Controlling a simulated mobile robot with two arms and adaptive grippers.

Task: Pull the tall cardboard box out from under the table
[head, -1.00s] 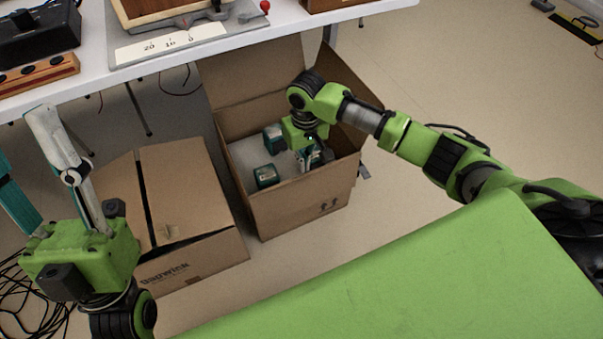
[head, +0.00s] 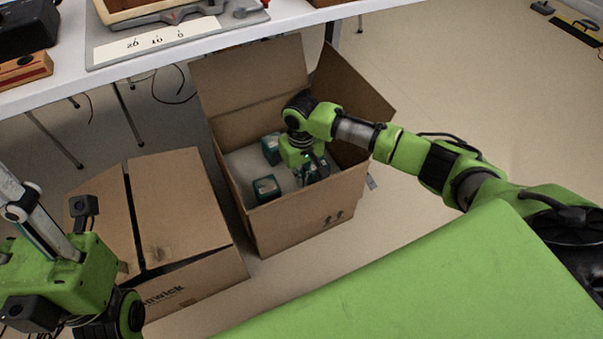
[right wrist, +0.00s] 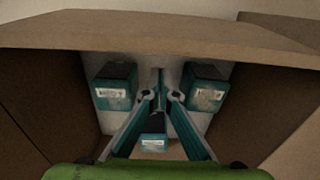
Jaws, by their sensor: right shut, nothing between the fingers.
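The tall cardboard box (head: 312,228) stands upright on the floor with its flaps open, in front of the table (head: 120,65). Small dark-and-teal packs (head: 265,188) lie on the pale surface inside it. My right gripper (head: 309,168) reaches down into the opening, its tips partly hidden. In the right wrist view, the gripper's two teal fingers (right wrist: 161,97) converge with nothing held, and packs (right wrist: 115,86) show around them. A cardboard panel (right wrist: 160,35) crosses that view. My left gripper (head: 35,225) is at the left edge; its tips are out of frame.
A closed, lower cardboard box (head: 180,210) stands close to the tall box's left. Thin table legs (head: 130,115) and cables (head: 172,88) are behind.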

